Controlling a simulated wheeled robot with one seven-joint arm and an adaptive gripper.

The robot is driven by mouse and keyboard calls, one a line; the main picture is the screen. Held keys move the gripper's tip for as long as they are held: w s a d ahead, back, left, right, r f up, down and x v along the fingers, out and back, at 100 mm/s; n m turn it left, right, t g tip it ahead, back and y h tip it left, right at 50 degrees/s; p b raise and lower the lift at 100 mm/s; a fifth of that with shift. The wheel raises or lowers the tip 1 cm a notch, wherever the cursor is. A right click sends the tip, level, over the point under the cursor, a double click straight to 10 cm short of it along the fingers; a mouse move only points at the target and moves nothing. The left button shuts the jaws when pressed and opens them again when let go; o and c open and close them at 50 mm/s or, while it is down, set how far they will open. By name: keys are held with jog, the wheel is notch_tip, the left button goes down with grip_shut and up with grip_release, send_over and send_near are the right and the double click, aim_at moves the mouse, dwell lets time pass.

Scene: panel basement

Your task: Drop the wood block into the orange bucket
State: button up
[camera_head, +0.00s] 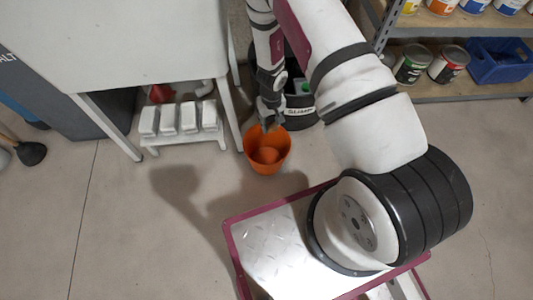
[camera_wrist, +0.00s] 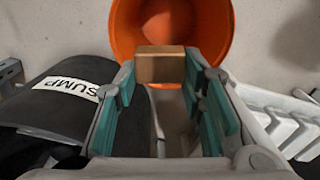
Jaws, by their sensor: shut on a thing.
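The wood block (camera_wrist: 160,66) is a small brown piece between the fingertips in the wrist view. My gripper (camera_wrist: 158,85) is shut on it, with a teal-padded finger on each side. The orange bucket (camera_head: 252,150) stands on the floor in the head view, and my gripper (camera_head: 270,124) is at its upper rim. In the wrist view the bucket (camera_wrist: 124,30) opens behind the block, which overlaps its near rim in the picture. I cannot tell whether the block is inside the rim. In the head view the block is too small to make out.
A black container labelled SUMP (camera_wrist: 60,105) stands close beside the bucket. A white table (camera_head: 120,40) with a low shelf of white containers (camera_head: 180,118) is at left. A metal shelf (camera_head: 440,92) with cans and a blue bin (camera_head: 497,62) is at right.

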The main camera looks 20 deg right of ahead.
jog(key=shift+f+b, duration=1.3)
jog(key=shift+f, duration=0.95)
jog(key=o, duration=0.9)
jog(key=shift+r, duration=0.2)
notch_tip(320, 180, up, 11)
jog(key=shift+r, duration=0.35)
